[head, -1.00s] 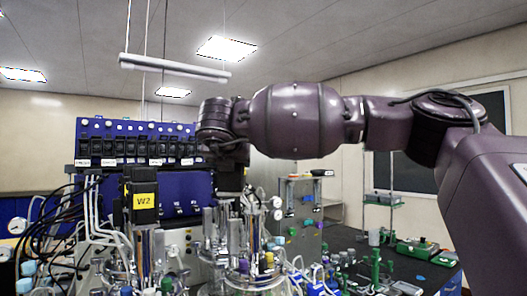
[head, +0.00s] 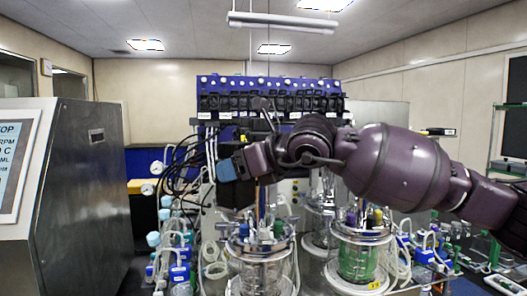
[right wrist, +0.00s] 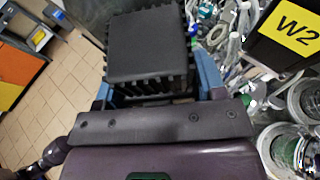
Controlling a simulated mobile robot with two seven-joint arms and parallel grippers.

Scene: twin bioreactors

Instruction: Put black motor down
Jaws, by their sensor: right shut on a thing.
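My right gripper (head: 230,168) is shut on a black motor (right wrist: 148,45), a ribbed dark block between its blue fingers in the right wrist view. In the head view the motor (head: 236,192) hangs at the gripper, left of the left glass vessel (head: 262,268) and above vessel-top level. A second black motor with a yellow W2 label (right wrist: 292,35) shows at the right of the wrist view. In the head view it is hidden behind my arm. A right glass vessel (head: 358,258) stands beside the left one. My left gripper is out of view.
A large steel cabinet (head: 88,190) fills the left. Blue-capped bottles (head: 165,215) and tubing stand between it and the vessels. A blue control panel (head: 270,95) is behind. Tiled floor (right wrist: 50,95) shows at the left of the wrist view, beside an orange cabinet (right wrist: 12,65).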

